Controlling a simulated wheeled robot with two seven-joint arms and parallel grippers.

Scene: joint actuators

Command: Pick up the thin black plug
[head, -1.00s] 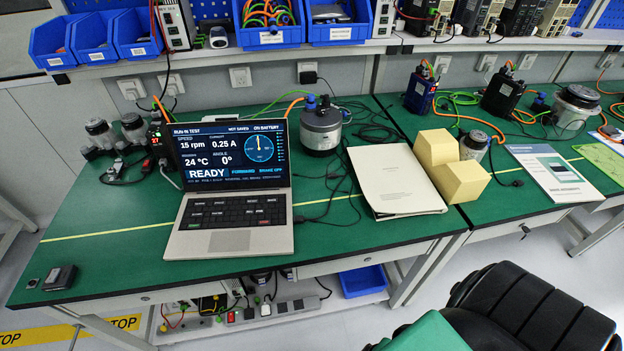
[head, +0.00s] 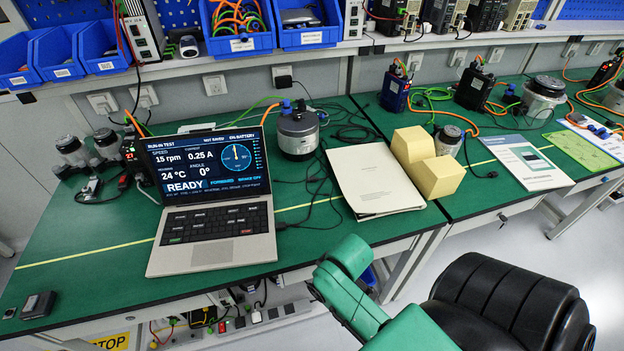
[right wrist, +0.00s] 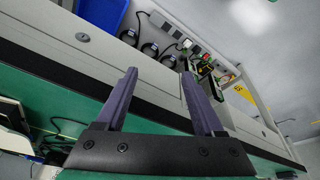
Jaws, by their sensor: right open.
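I cannot tell for sure which item is the thin black plug. In the head view, a small black plug end (head: 299,220) lies on a cable beside the laptop's (head: 212,253) right side. Another small black connector (head: 491,175) lies on the table right of the yellow blocks. My right gripper (right wrist: 160,73) shows in the right wrist view, open and empty, with its two dark fingers apart in front of the table's edge. In the head view its fingers are not seen, only my green right arm. My left gripper is not in view.
A booklet (head: 371,180) and yellow blocks (head: 438,175) stand right of the laptop. Below the table, a shelf holds a power strip (right wrist: 160,22) with black round plugs and a blue bin (right wrist: 97,14).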

